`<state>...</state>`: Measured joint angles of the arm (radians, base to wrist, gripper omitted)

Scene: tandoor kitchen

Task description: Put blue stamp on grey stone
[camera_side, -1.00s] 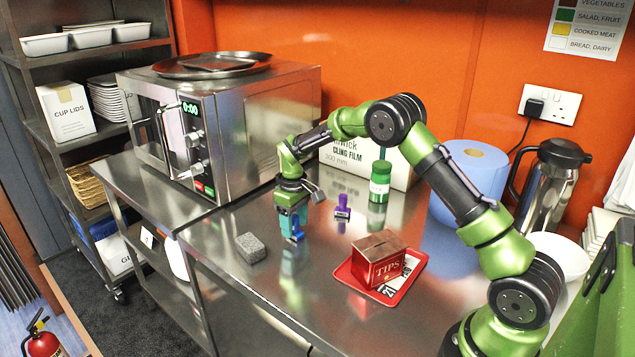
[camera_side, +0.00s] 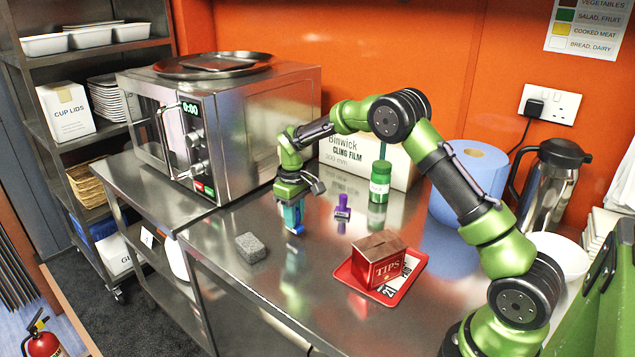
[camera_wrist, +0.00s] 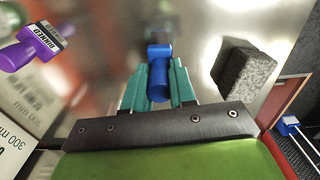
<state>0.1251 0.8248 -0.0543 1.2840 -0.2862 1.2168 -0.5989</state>
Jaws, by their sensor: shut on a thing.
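The blue stamp (camera_wrist: 159,80) is between the teal fingers of my gripper (camera_wrist: 159,88) in the wrist view. My gripper (camera_side: 292,215) is shut on it and holds it above the steel counter in the side view, where the stamp (camera_side: 297,229) shows just below the fingertips. The grey stone (camera_side: 250,247) lies on the counter, to the left of and nearer the camera than the gripper. In the wrist view the grey stone (camera_wrist: 246,76) is to the right of the fingers, apart from the stamp.
A purple stamp (camera_side: 342,207) stands right of my gripper. A red tray (camera_side: 342,272) bears a TIPS box (camera_side: 379,258). A green bottle (camera_side: 380,182) and a cling film box (camera_side: 345,155) stand behind. A microwave (camera_side: 250,125) is at the left. The counter around the stone is clear.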

